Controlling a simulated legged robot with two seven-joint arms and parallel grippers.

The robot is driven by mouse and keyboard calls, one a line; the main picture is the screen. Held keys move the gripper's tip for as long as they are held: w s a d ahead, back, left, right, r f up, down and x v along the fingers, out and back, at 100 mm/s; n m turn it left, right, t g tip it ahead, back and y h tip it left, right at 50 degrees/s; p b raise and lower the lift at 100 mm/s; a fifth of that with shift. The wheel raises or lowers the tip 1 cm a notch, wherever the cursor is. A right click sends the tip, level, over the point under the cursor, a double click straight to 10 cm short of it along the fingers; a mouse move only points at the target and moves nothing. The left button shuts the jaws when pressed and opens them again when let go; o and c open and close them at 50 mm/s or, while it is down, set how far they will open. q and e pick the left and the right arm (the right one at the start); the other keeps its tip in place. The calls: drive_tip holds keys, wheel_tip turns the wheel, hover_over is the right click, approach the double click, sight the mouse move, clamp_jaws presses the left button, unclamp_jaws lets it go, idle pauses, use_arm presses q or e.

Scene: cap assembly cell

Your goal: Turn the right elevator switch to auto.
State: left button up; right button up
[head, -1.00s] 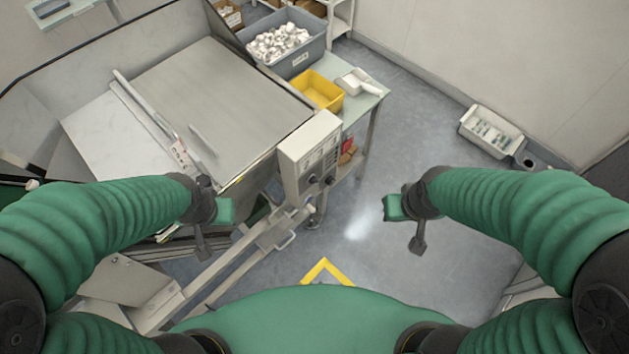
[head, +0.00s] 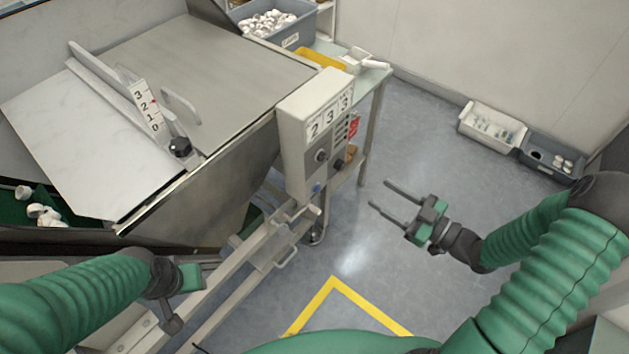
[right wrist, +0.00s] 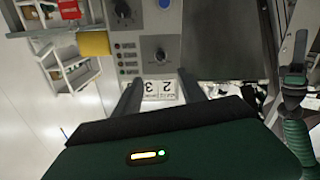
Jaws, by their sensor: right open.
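A pale control box (head: 300,150) stands at the centre of the head view. Its face carries two dark rotary knobs: a left one (head: 321,156) and a lower right one (head: 338,165). Both also show upside down in the right wrist view, the left one (right wrist: 159,50) and the lower right one (right wrist: 121,9). Their labels are too small to read. My right gripper (head: 380,193) is open and empty, right of the box and apart from it, fingers pointing toward it.
A metal hopper (head: 200,60) with a lever scale stands left of the box. A table (head: 375,78) with a yellow tray (head: 320,58) and grey bin (head: 290,38) is behind it. A pale rail (head: 250,255) runs below.

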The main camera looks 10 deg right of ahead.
sight(327, 160)
drive_tip(key=b+x, duration=0.1)
drive_tip(key=x, duration=1.5)
drive_tip(key=shift+w+a+r+b, duration=0.1)
drive_tip(key=shift+b, duration=0.3)
drive_tip(key=shift+w+a, duration=0.1)
drive_tip(key=shift+w, duration=0.2)
drive_tip(key=shift+a, duration=0.1)
drive_tip(key=shift+r, duration=0.1)
drive_tip(key=shift+c, duration=0.9)
clamp_jaws()
